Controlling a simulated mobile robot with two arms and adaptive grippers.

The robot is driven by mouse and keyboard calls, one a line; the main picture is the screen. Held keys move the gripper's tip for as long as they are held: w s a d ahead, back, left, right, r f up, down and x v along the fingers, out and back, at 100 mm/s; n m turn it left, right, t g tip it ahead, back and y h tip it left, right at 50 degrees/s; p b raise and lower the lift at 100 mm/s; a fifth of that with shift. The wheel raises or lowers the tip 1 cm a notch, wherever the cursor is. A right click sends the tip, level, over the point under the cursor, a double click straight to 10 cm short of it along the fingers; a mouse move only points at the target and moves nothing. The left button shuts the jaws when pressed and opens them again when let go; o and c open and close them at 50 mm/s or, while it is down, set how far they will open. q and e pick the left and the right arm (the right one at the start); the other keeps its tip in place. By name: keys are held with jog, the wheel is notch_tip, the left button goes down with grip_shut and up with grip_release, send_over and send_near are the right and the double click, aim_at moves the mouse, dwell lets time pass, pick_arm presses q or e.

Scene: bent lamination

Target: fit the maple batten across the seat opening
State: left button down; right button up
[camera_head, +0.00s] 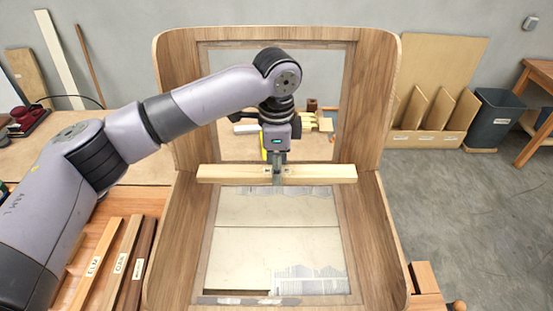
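The pale batten (225,174), apparently the maple one, lies level from left to right across the bent wooden seat shell (370,215), near the bend between back and seat. Its ends reach over both side rails. I cannot tell whether it touches the shell or hangs just above it. The seat opening (270,240) lies below and in front of the batten, with pale panels showing through. My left gripper (277,178) points down at the batten's middle and is shut on it. My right gripper is not in view.
Several wooden strips with labels (115,265) lie on the bench at the left. The shell's upright back (375,90) stands behind the batten, and my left arm crosses its left side. A dark bin (493,120) and a wooden rack (430,135) stand at the back right.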

aim_at(276, 210)
pick_arm(q)
notch_tip(276, 210, down, 3)
jog(key=shift+f+b, duration=0.1)
jog(key=shift+b, duration=1.05)
notch_tip(276, 210, down, 4)
jog(key=b, duration=0.4)
jog(key=shift+f, duration=2.1)
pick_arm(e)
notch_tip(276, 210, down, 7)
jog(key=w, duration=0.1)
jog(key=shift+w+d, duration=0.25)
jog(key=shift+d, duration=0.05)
pick_arm(q)
jog(key=shift+p, duration=0.4)
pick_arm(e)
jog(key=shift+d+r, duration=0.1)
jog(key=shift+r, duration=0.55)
pick_arm(q)
jog(key=shift+f, duration=0.6)
jog(key=c, duration=1.1)
grip_release()
